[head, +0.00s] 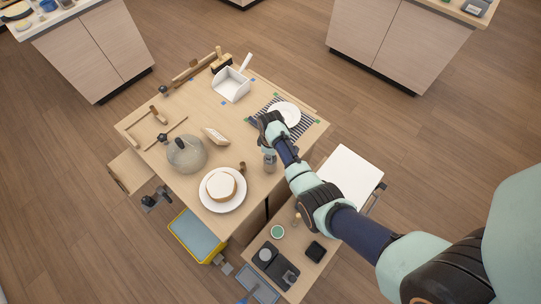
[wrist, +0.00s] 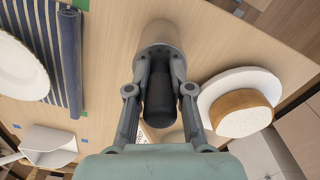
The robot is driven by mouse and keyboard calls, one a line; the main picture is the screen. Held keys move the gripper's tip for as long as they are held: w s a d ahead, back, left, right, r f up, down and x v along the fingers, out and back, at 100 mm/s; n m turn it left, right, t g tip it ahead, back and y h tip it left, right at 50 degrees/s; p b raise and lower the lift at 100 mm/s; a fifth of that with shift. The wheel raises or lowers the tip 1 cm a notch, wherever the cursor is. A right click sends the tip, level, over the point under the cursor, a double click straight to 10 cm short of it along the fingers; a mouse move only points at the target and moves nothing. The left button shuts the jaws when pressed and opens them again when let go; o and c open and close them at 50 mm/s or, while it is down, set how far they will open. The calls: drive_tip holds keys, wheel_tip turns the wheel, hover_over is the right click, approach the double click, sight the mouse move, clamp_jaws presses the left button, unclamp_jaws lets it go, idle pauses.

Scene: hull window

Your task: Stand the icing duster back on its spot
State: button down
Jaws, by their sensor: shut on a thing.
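The icing duster is a grey can with a long dark end. In the wrist view my gripper (wrist: 160,75) has its two fingers closed on either side of the dark part of the duster (wrist: 159,40), and the grey can extends beyond the fingertips. In the head view the duster (head: 269,164) is over the table's right part, between the striped mat and the cake plate, below my wrist. My gripper (head: 269,150) is small and partly hidden there by my arm. I cannot tell whether the duster's base touches the table.
The round cake (head: 222,186) sits on a white plate (head: 207,203) nearby. The striped mat (head: 262,103) bears a white plate (head: 287,113). A low side table (head: 300,262) is in front.

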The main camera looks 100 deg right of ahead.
drive_tip(key=shift+f+b, duration=0.55)
drive_tip(key=shift+f, duration=0.25)
drive_tip(key=c, duration=1)
unclamp_jaws()
drive_tip(key=shift+o, duration=0.2)
drive_tip(key=shift+r, duration=0.1)
wheel_tip(320, 180, up, 8)
drive_tip(key=p, duration=0.8)
